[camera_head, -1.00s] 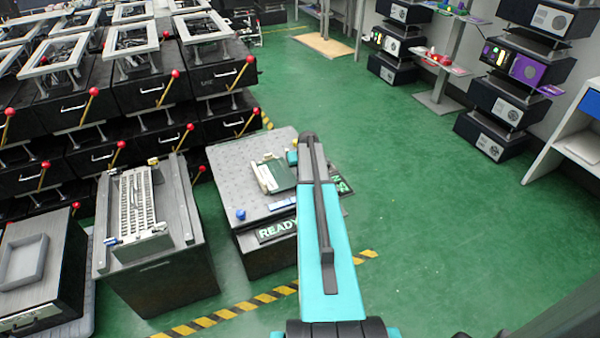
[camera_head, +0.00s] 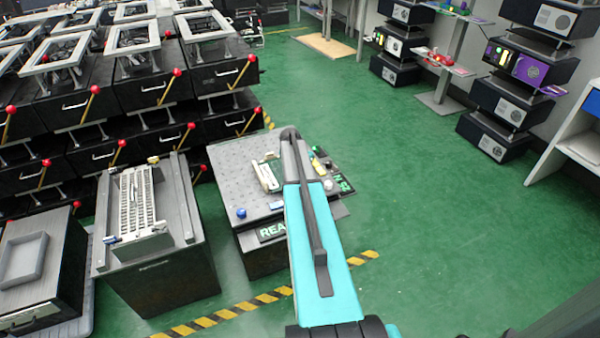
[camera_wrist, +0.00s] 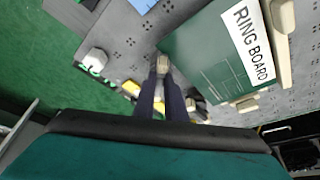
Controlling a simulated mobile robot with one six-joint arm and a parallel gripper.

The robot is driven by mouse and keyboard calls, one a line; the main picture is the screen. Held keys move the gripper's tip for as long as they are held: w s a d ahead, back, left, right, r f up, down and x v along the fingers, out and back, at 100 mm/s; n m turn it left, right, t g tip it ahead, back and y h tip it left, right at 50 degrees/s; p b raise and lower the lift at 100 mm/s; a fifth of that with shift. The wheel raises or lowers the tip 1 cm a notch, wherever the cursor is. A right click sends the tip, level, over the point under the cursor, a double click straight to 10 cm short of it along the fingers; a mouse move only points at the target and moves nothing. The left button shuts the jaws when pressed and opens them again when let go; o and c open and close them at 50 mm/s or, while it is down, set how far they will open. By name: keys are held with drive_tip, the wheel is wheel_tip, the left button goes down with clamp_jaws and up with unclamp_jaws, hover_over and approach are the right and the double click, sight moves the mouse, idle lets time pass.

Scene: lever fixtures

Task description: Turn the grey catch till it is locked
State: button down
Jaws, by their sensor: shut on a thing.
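My gripper (camera_wrist: 160,92) points down at the bench top, its two dark fingers together. They are shut on a small grey-beige piece (camera_wrist: 162,66), which appears to be the grey catch, at the edge of the green ring board (camera_wrist: 205,60). The fingers hide part of it, so I cannot tell its exact turn angle. In the head view my arm covers the gripper and the catch. Part of the ring board's pale side (camera_head: 267,176) shows left of my arm.
The grey dotted bench (camera_head: 235,180) carries a blue knob (camera_head: 241,213) and a READY sign (camera_head: 271,232). A white knob (camera_wrist: 95,60) and yellow pieces (camera_wrist: 130,88) lie near my fingers. A bench with a keyboard-like rack (camera_head: 138,205) stands left.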

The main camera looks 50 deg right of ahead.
drive_tip(key=m, duration=0.1)
drive_tip(key=w+m+g+b, duration=0.1)
drive_tip(key=m, duration=0.2)
drive_tip(key=shift+w+a+m+g, duration=0.2)
drive_tip(key=shift+w+m+g, duration=0.05)
drive_tip(key=shift+m+g, duration=0.05)
drive_tip(key=shift+m+g+b, duration=0.6)
drive_tip(key=shift+m+g, duration=0.1)
drive_tip(key=shift+m, duration=1.1)
drive_tip(key=c, duration=1.8)
unclamp_jaws()
drive_tip(key=shift+s+d, duration=0.1)
drive_tip(key=shift+s+r, duration=0.1)
